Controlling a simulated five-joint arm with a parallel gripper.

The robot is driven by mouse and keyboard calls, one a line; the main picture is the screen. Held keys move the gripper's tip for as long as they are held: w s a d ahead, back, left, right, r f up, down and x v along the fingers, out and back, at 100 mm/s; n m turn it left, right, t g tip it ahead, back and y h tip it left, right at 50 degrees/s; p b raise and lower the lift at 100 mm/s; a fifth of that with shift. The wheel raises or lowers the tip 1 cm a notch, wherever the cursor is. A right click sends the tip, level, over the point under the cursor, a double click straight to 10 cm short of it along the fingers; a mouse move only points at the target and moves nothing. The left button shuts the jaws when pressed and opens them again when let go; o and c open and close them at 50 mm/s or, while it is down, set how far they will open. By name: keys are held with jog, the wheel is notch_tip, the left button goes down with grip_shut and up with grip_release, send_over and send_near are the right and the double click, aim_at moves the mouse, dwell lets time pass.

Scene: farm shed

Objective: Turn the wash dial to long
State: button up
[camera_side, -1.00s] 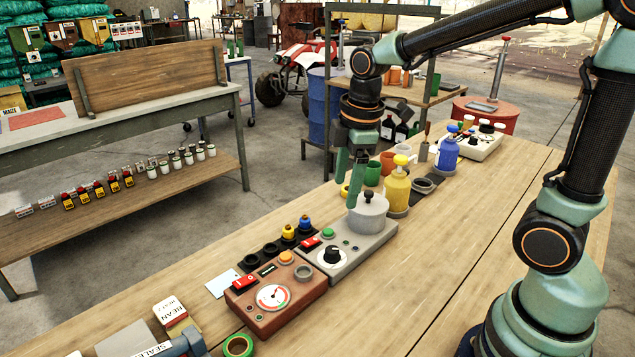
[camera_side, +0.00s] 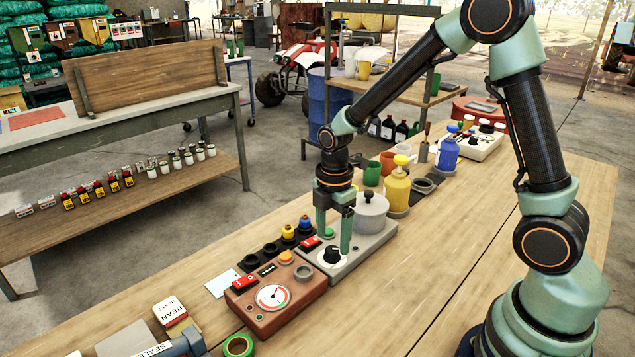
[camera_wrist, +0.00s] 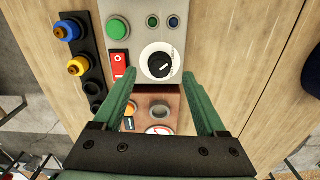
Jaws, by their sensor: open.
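The wash dial (camera_side: 333,255) is a black knob on a white disc on the grey control box (camera_side: 350,267). In the wrist view the dial (camera_wrist: 158,65) shows from above, with its white pointer line toward the upper right. Its scale markings are too small to read. My gripper (camera_side: 333,246) points down over the grey box with its green fingers apart, one on each side of the dial in the side view. In the wrist view the fingertips (camera_wrist: 160,77) are spread with nothing between them, just below the dial. I cannot tell whether either finger touches it.
The grey box also bears a green button (camera_wrist: 117,28), a red switch (camera_wrist: 119,67) and a lidded pot (camera_side: 369,210) behind the dial. A brown box with a gauge (camera_side: 273,297) stands in front. Yellow and blue knobs sit on a black strip (camera_wrist: 92,75). The table's right side is clear.

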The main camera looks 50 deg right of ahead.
aim_at(332, 249)
jog(key=shift+f, duration=1.6)
grip_shut()
